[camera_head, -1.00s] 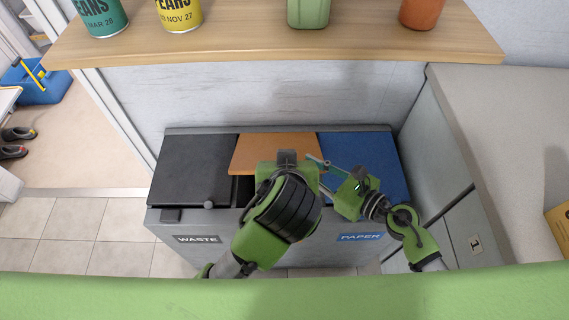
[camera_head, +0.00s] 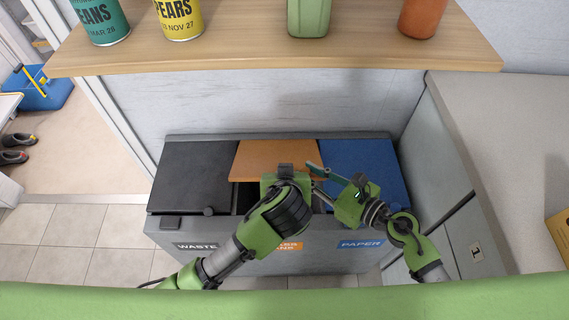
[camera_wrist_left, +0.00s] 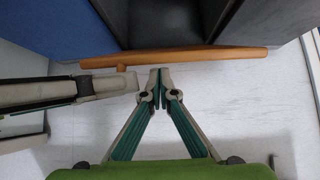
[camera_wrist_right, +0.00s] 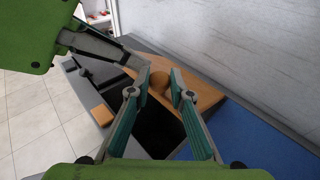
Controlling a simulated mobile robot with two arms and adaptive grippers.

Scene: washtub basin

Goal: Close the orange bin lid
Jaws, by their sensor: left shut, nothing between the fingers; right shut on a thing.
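The orange bin lid (camera_head: 270,157) sits between the black and blue lids, with a dark gap under its front edge. The lid (camera_wrist_right: 195,88) appears tilted up over the dark opening in the right wrist view, and its edge (camera_wrist_left: 220,53) shows in the left wrist view. My right gripper (camera_head: 316,177) is shut on the lid's round orange knob (camera_wrist_right: 158,82) near the front edge. My left gripper (camera_wrist_left: 158,75) is shut and empty, its tips close to the lid's edge; contact cannot be told. In the head view my left wrist hides its fingertips.
The black waste lid (camera_head: 190,175) and blue paper lid (camera_head: 365,170) lie flat on either side. A wooden shelf (camera_head: 250,60) with cans and pots overhangs behind the bin. A grey counter (camera_head: 500,140) and cabinet stand at the right.

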